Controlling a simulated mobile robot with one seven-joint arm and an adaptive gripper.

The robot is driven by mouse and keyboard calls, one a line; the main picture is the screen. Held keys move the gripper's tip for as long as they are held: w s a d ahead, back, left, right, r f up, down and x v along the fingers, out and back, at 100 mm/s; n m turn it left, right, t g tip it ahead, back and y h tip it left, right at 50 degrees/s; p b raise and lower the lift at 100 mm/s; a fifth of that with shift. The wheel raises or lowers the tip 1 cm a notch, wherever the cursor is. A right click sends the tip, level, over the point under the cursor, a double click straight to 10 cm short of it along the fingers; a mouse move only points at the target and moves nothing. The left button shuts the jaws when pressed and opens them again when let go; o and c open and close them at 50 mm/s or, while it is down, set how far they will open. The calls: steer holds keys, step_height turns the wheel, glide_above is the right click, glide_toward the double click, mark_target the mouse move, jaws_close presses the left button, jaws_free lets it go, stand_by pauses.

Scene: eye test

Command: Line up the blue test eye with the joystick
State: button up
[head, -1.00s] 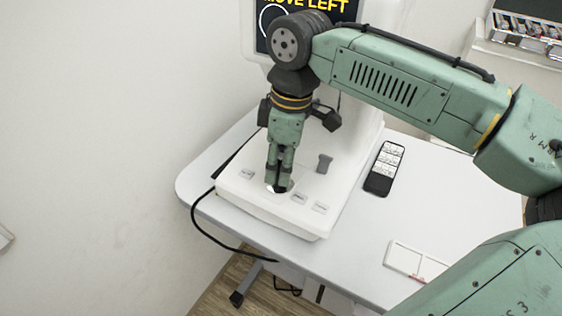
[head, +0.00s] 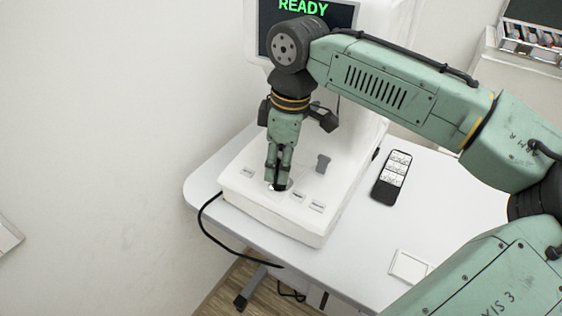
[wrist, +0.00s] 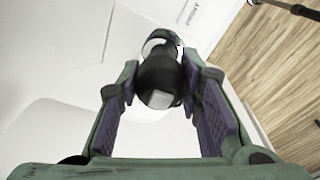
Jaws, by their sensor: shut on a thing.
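My gripper (head: 278,178) points down over the white base of the eye-test machine (head: 262,215). It is shut on the joystick (wrist: 160,82), whose black knob with a pale square top sits between the two finger pads in the wrist view. In the head view the fingers hide most of the joystick; only its dark foot shows. The blue test eye does not show in either view.
A black remote-like thing (head: 383,190) and a white plate (head: 409,266) lie on the table (head: 450,190). A black cable (head: 213,237) hangs at the left edge.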

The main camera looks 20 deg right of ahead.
steer(key=o, duration=1.2)
steer(key=shift+r, duration=0.1)
steer(key=r, duration=0.4)
steer(key=d+r, duration=0.1)
steer(key=r, duration=0.6)
steer(key=shift+s+d+r, duration=0.15)
steer(key=shift+s+r, duration=0.25)
